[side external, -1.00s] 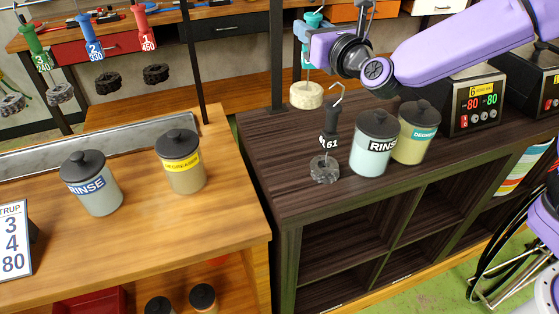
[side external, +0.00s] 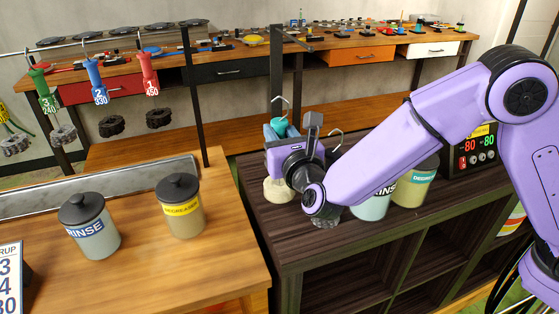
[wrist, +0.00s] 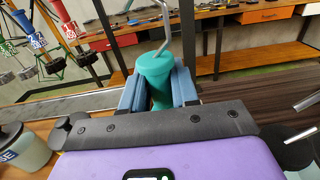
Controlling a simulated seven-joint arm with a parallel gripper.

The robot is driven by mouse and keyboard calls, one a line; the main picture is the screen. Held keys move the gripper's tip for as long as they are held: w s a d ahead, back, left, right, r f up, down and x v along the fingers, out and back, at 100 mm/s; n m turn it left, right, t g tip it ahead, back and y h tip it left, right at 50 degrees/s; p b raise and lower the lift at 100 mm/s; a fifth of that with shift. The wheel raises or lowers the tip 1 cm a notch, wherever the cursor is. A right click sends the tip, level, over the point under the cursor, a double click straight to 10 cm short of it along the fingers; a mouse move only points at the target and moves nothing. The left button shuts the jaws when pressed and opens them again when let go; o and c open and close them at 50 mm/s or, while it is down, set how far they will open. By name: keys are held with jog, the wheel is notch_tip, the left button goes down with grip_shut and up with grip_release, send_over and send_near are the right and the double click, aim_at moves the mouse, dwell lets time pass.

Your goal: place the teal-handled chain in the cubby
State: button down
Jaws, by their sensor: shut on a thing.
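My gripper (side external: 281,137) is shut on the teal handle (side external: 278,126) of the chain, and its wire hook sticks up above. The wrist view shows the teal handle (wrist: 155,66) upright between the two blue-grey fingers (wrist: 160,88). The cream, wax-coated chain coil (side external: 277,190) hangs below the gripper, in front of the dark cabinet's left top area in the side view. I cannot tell its exact gap from the cabinet. The cubby compartments (side external: 430,246) open in the cabinet's front, and those I can see into look empty.
A second chain (side external: 326,219) and its hook stand on the cabinet top, mostly hidden by my arm. A rinse jar (side external: 371,205) and degreaser jar (side external: 413,188) stand beside it. A wooden bench (side external: 150,265) with two jars is at left. A heater with a red-green display (side external: 478,150) is at right.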

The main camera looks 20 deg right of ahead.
jog(key=shift+f, duration=2.4)
jog(key=c, duration=0.8)
grip_release()
jog(key=shift+c, duration=0.2)
jog(key=s, duration=1.2)
jog(key=shift+a, duration=0.15)
